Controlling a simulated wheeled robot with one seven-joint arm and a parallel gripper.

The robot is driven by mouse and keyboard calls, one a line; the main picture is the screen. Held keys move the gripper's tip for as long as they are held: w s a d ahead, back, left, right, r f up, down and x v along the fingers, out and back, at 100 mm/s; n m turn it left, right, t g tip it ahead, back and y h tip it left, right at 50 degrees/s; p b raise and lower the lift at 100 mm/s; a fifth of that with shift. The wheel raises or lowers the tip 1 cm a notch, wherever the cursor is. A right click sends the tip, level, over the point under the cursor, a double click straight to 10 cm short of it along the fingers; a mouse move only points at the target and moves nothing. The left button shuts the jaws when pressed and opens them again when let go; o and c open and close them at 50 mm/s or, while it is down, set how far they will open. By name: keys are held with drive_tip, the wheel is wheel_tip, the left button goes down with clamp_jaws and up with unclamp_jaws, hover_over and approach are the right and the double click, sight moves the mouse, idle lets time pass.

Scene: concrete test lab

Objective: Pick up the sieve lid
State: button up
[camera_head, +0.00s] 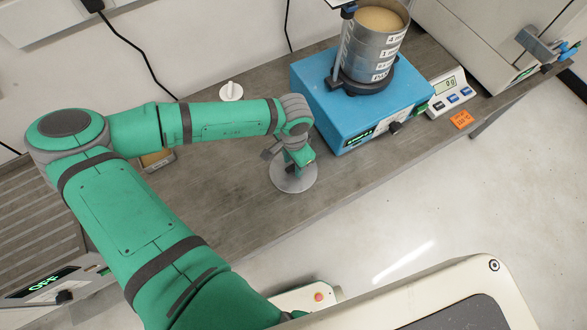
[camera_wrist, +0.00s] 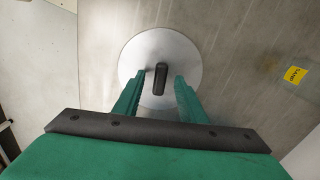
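The sieve lid (camera_head: 301,184) is a flat, round, light metal disc lying on the grey bench. In the wrist view the lid (camera_wrist: 190,62) shows whole except where my fingers cover its near edge. Its dark upright handle (camera_wrist: 161,78) stands near the middle. My gripper (camera_head: 292,168) is right above the lid in the head view and hides the handle there. In the wrist view my gripper (camera_wrist: 160,80) is open, with one green finger on each side of the handle and a gap on both sides.
A blue shaker (camera_head: 335,105) bears a stack of metal sieves (camera_head: 368,50) filled with tan grains. A white round knobbed piece (camera_head: 231,91) sits behind my arm. Bare bench (camera_head: 225,205) lies left of the lid.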

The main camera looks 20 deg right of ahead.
clamp_jaws()
drive_tip(key=shift+r, duration=0.2)
